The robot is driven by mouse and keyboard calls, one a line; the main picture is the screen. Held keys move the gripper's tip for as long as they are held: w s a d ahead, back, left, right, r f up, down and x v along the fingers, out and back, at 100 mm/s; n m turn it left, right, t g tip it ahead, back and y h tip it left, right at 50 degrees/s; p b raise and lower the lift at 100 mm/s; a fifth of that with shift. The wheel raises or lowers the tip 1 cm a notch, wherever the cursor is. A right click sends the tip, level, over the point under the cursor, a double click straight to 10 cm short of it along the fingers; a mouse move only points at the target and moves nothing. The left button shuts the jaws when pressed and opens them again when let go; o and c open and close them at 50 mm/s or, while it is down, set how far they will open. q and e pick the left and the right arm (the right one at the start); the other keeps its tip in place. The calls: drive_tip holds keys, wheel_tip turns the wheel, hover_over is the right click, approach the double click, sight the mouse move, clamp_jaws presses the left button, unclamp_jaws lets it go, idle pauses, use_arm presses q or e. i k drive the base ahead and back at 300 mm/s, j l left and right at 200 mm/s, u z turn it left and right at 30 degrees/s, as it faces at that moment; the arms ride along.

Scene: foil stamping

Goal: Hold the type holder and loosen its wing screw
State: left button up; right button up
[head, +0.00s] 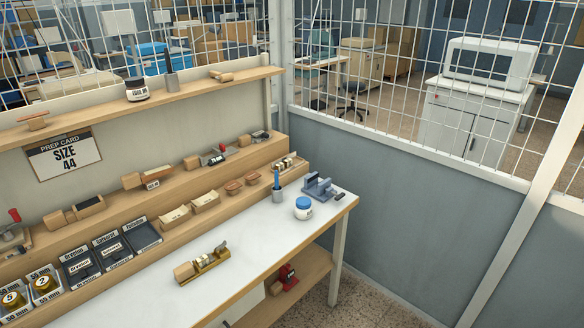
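A brass type holder with a wooden handle (204,264) lies on the white bench top (250,250), near its front edge. The wing screw is too small to make out for certain. Neither of my grippers is in the head view, and nothing touches the holder.
A blue-lidded jar (303,208), a grey cup with a blue tool (277,188) and a grey vise-like fixture (319,187) stand at the bench's right end. Stepped wooden shelves (110,205) with tools and trays line the back. Bench top around the holder is clear.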

sight(220, 247)
drive_tip(key=i+l+u, duration=0.25)
drive_tip(key=u, duration=0.25)
drive_tip(key=i+l+u, duration=0.6)
drive_tip(key=l+u, duration=0.4)
